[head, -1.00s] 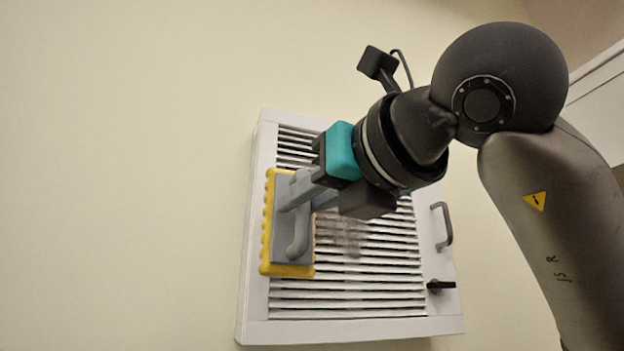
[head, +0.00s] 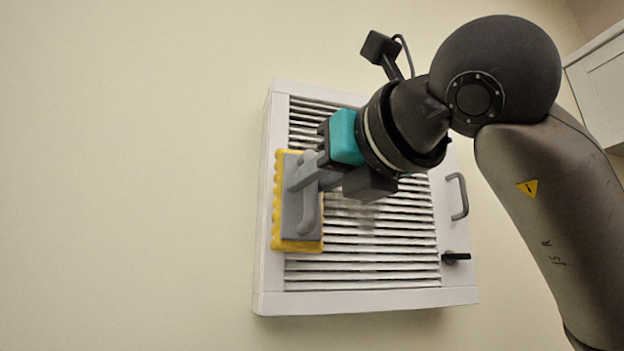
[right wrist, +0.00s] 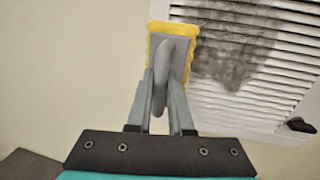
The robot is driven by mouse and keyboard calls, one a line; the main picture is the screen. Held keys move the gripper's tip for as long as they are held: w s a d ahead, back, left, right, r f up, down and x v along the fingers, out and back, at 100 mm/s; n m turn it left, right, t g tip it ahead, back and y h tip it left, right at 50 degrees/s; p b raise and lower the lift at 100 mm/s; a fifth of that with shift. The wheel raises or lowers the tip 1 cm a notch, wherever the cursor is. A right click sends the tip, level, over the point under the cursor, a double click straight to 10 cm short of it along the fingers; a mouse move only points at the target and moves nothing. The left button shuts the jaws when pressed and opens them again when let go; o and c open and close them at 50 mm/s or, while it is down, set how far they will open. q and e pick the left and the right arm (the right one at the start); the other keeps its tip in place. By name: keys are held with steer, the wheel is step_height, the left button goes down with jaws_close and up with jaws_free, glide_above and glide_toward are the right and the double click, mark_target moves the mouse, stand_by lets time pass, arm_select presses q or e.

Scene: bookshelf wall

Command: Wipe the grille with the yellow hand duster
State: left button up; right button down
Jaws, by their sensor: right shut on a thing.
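The white slatted grille (head: 390,270) is on the wall in the middle of the head view. It also shows in the right wrist view (right wrist: 285,70), with a dark grey smudge (right wrist: 230,45) on its slats. The yellow hand duster (head: 278,215) with a grey back and handle lies over the grille's left edge; whether its pad touches cannot be told. My right gripper (head: 305,182) is shut on the duster's handle. The handle sits between its fingers in the right wrist view (right wrist: 163,85). Part of the smudge is hidden behind my gripper in the head view. My left gripper is out of view.
A grey pull handle (head: 459,197) and a black latch (head: 456,257) stick out at the grille's right side. The wall (head: 120,180) to the left is bare. A white cabinet (head: 600,85) is at the upper right.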

steer(key=shift+x, duration=0.9)
steer(key=shift+d, duration=0.3)
